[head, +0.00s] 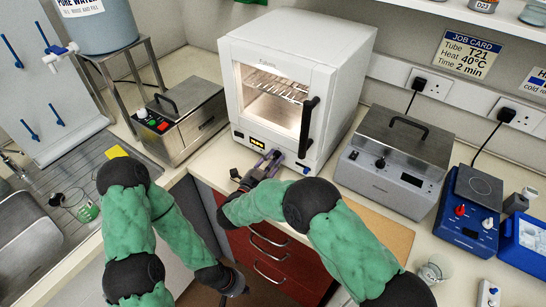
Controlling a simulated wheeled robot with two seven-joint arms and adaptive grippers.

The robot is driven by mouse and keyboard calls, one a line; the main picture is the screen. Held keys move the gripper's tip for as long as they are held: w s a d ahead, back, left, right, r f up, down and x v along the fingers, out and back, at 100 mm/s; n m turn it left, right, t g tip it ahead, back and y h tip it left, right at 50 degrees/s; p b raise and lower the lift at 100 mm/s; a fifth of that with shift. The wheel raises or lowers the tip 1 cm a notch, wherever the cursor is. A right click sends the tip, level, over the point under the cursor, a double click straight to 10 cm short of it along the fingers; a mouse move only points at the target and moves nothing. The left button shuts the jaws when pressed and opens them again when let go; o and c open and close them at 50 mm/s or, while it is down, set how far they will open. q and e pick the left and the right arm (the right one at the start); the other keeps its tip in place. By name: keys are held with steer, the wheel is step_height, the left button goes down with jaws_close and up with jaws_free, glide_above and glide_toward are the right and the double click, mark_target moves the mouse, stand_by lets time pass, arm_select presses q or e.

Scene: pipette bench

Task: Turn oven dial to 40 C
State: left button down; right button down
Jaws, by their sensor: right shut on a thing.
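The white oven (346,42) stands at the back middle of the bench, its door shut. A small lit display (257,142) with yellow digits, too small to read, is on its lower front panel. My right gripper (272,158) is at that panel, just right of and below the display, shut on the oven dial, which its fingers hide. My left gripper (238,288) hangs low at the bottom middle, in front of the drawers and away from the oven; its fingers are too unclear to judge. A job card (467,54) on the wall reads Tube T21, Heat 40°C, Time 2 min.
A grey lidded bath (398,150) stands right of the oven, and a metal box with coloured buttons (178,122) stands left. A blue stirrer (468,210) is farther right. A sink (30,250) is at left, red drawers (270,262) are below the bench.

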mark_target(276, 137)
steer(key=shift+n, duration=0.5)
steer(key=c, duration=1)
jaws_free()
steer(key=r, duration=0.7)
steer(key=shift+w+a+r, duration=0.25)
steer(key=shift+w, duration=0.15)
steer(key=shift+s+d+r, duration=0.2)
steer(key=shift+s+r, duration=0.15)
steer(key=shift+r, duration=0.25)
steer(key=shift+s+d+r, duration=0.15)
steer(key=shift+s+r, duration=0.15)
steer(key=shift+r, duration=0.25)
steer(key=shift+w+a+r, duration=0.1)
steer(key=shift+w, duration=0.2)
steer(key=shift+s, duration=0.1)
